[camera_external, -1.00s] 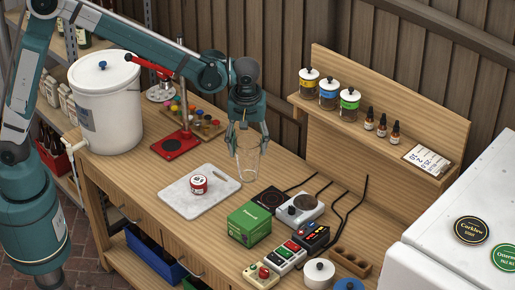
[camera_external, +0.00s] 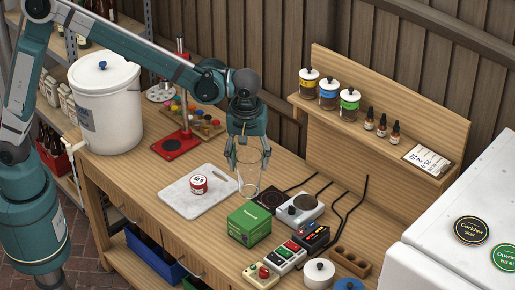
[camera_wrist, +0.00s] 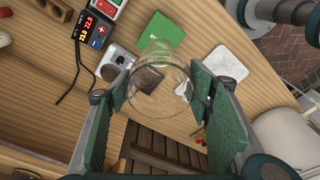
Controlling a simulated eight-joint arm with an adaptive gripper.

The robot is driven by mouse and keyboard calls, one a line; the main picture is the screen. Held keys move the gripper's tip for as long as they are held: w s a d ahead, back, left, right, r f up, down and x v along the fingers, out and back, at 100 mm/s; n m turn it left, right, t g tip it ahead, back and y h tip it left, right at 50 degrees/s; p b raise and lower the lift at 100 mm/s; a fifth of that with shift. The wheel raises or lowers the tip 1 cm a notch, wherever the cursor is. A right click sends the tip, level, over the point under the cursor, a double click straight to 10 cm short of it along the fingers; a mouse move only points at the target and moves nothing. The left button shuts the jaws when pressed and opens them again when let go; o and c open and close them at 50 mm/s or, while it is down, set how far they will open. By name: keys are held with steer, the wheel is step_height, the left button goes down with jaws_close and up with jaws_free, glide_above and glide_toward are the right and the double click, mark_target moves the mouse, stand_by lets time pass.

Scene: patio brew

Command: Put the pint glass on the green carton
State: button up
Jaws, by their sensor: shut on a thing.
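The clear pint glass (camera_external: 249,183) is upright between the fingers of my gripper (camera_external: 248,160), which is shut on it near its upper part. Its base shows just behind the green carton; I cannot tell how far it is above the table. The green carton (camera_external: 250,222) sits on the wooden bench, in front of and below the glass. In the wrist view, the glass (camera_wrist: 160,78) is between the two green finger pads of my gripper (camera_wrist: 162,95), and the carton (camera_wrist: 158,33) lies beyond it, its top clear.
A white board (camera_external: 185,199) with a small red-and-white tin (camera_external: 198,184) lies left of the carton. A white bucket (camera_external: 108,105) stands at left.

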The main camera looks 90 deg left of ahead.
mark_target(249, 185)
steer(key=shift+f, duration=2.85)
steer(key=shift+f, duration=2.2)
steer(key=o, duration=1.4)
steer(key=r, duration=0.4)
steer(key=d+r, duration=0.1)
steer(key=r, duration=0.7)
steer(key=shift+s+d+r, duration=0.1)
steer(key=shift+d, duration=0.1)
